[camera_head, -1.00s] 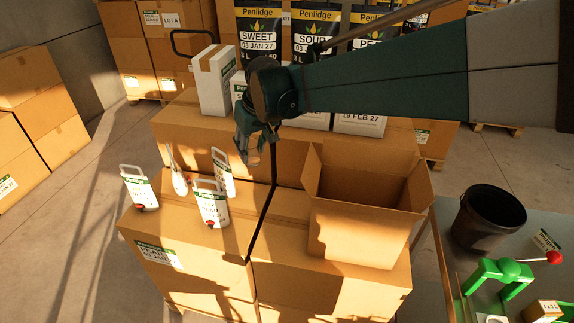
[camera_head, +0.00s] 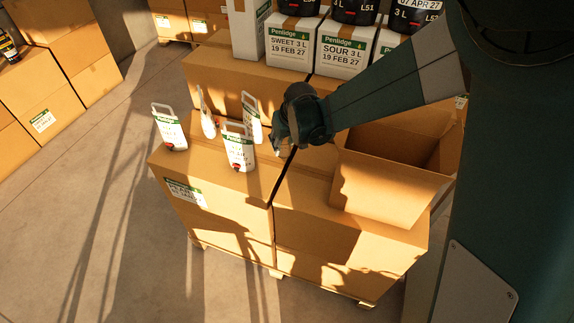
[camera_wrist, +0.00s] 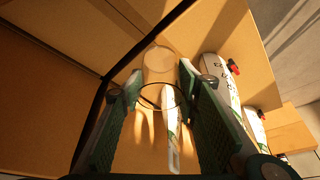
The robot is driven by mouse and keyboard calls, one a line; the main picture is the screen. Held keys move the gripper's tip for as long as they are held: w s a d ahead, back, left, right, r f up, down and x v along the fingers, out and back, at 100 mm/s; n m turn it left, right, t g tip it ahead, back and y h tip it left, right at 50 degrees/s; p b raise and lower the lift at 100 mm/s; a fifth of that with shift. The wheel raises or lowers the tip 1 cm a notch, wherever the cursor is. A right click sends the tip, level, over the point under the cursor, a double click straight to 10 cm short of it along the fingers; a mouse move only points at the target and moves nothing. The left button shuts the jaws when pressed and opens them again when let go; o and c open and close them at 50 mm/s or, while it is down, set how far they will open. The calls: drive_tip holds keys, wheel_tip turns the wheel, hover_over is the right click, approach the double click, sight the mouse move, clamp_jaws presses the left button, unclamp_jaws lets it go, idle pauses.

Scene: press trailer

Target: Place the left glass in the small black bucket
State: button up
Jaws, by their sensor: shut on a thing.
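My gripper (camera_head: 282,138) is above the stacked cartons, beside the white pouches. In the wrist view the two green fingers of my gripper (camera_wrist: 160,82) are shut on a clear glass (camera_wrist: 159,64), which sits between their tips. The glass's round rim and paler round end both show, and I see the carton and a pouch through it. In the head view the glass is too small and too hidden by my gripper to make out well.
Several white pouches with handles (camera_head: 238,150) stand on the left carton top. An open empty carton (camera_head: 385,190) is to the right of my gripper. White boxes (camera_head: 340,52) stand on the carton behind. Floor is clear at the left.

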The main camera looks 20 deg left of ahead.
sight(284, 155)
drive_tip(key=shift+f, duration=0.1)
idle(0.3)
drive_tip(key=shift+f, duration=3.05)
drive_tip(key=shift+f, duration=0.15)
drive_tip(key=shift+f, duration=1.75)
drive_tip(key=shift+f, duration=0.15)
drive_tip(key=o, duration=0.9)
drive_tip(key=shift+o, duration=0.2)
drive_tip(key=shift+v, duration=6.15)
